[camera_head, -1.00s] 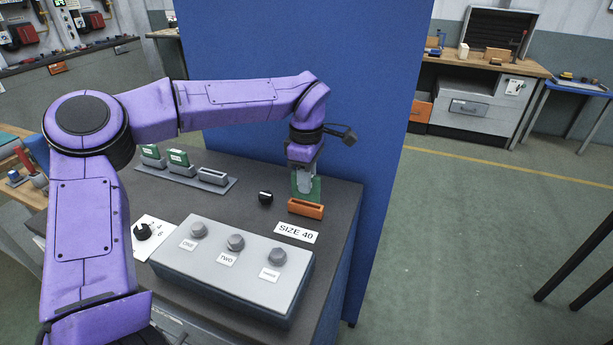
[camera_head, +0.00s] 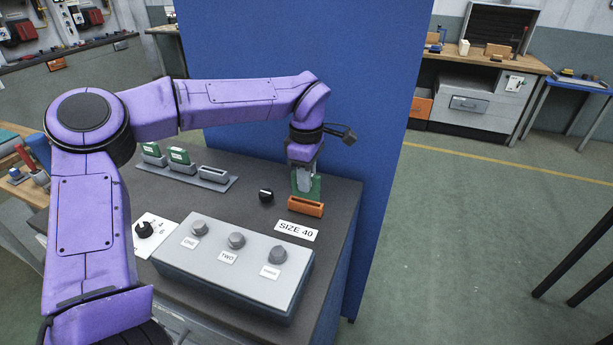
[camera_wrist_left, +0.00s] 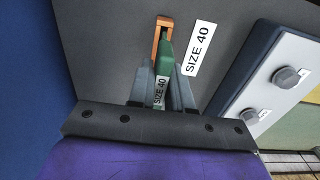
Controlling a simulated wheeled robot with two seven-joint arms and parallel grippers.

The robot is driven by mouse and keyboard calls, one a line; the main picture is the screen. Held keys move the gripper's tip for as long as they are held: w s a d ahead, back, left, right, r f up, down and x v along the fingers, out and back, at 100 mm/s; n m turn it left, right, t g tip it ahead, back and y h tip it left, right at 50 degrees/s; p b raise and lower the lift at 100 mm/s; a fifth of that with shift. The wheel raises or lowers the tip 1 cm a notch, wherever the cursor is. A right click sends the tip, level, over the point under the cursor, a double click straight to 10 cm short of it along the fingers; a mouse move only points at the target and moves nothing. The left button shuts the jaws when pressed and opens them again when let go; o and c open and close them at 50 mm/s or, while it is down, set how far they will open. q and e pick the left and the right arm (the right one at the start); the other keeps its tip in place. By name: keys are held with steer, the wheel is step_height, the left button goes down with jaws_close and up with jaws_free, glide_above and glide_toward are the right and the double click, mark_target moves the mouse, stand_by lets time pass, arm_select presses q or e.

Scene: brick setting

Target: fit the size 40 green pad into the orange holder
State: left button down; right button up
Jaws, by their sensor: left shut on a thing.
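My left gripper (camera_head: 304,180) is shut on a green pad (camera_head: 315,187) and holds it upright just behind and above the orange holder (camera_head: 305,207). In the left wrist view the pad (camera_wrist_left: 165,62) carries a "SIZE 40" label and sits between my left fingers (camera_wrist_left: 160,85). The orange holder (camera_wrist_left: 161,30) shows just beyond the pad's far end there. I cannot tell whether the pad's lower edge touches the holder. A "SIZE 40" sign (camera_head: 296,231) lies on the bench in front of the holder. My right gripper is not in view.
A grey rack (camera_head: 214,173) at the back left holds two other green pads (camera_head: 179,155) and has an empty slot. A small black knob (camera_head: 266,196) stands left of the holder. A grey box with several knobs (camera_head: 232,264) fills the bench front. A blue panel (camera_head: 360,110) rises behind.

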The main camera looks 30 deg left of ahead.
arm_select(q)
steer(key=shift+f, duration=0.15)
steer(key=shift+f+b, duration=0.9)
steer(key=shift+f, duration=1)
steer(key=c, duration=0.6)
jaws_free()
steer(key=shift+o, duration=0.2)
step_height(320, 180, up, 6)
steer(key=p, duration=0.7)
steer(key=shift+r, duration=0.15)
